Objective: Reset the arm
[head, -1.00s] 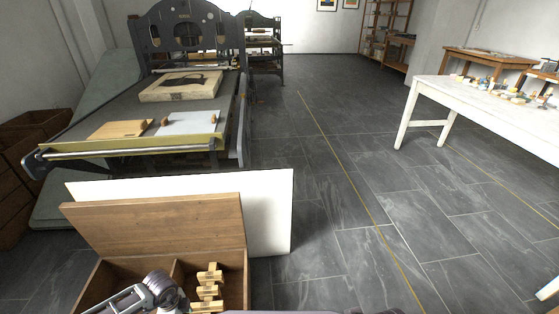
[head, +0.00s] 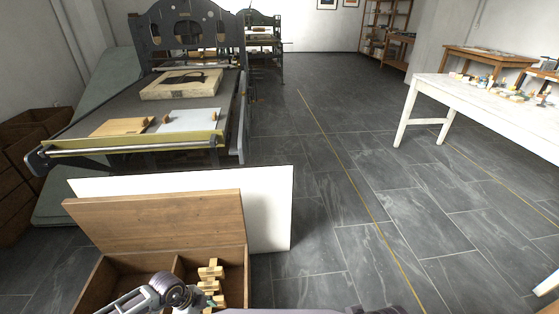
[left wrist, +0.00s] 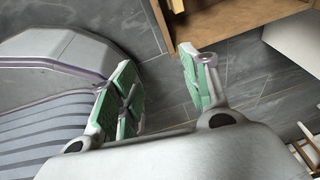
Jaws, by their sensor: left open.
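My left gripper (left wrist: 160,92) is open and empty in the left wrist view, its two green-padded fingers apart over the grey tiled floor. The chest's brown lid (head: 155,222) stands raised. A corner of a wooden box also shows at the top of the left wrist view (left wrist: 235,22). My right gripper is in neither view.
Several light wooden pieces (head: 211,272) sit in the chest's right compartment. A white board (head: 270,205) leans behind the lid. A press bed (head: 95,108) stands beyond, and a white table (head: 480,100) at right. The middle floor (head: 330,170) is clear.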

